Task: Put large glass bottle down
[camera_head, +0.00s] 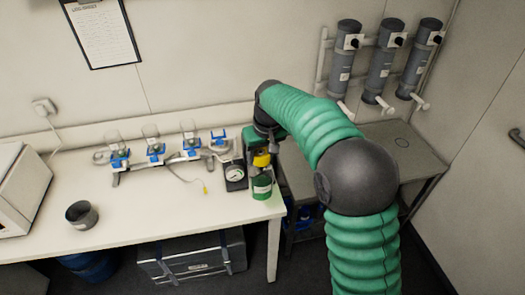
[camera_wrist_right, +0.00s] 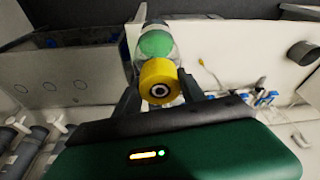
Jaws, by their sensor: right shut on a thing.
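The large glass bottle has a yellow cap and a green label or content. In the head view the bottle (camera_head: 262,186) is upright at the right end of the white table (camera_head: 150,222), close to its right edge. My right gripper (camera_head: 262,158) is at the top of the bottle and shut on it. In the right wrist view the bottle (camera_wrist_right: 155,45) lies between the fingers of my right gripper (camera_wrist_right: 160,92), with its cap towards the camera. I cannot tell whether its base touches the table. My left gripper is not in view.
A round gauge (camera_head: 235,173) stands just left of the bottle. A clamp rack with glassware (camera_head: 155,152) is along the back. A dark cup (camera_head: 81,214) stands at the left. A lower grey bench (camera_head: 400,150) is on the right. The table's front middle is clear.

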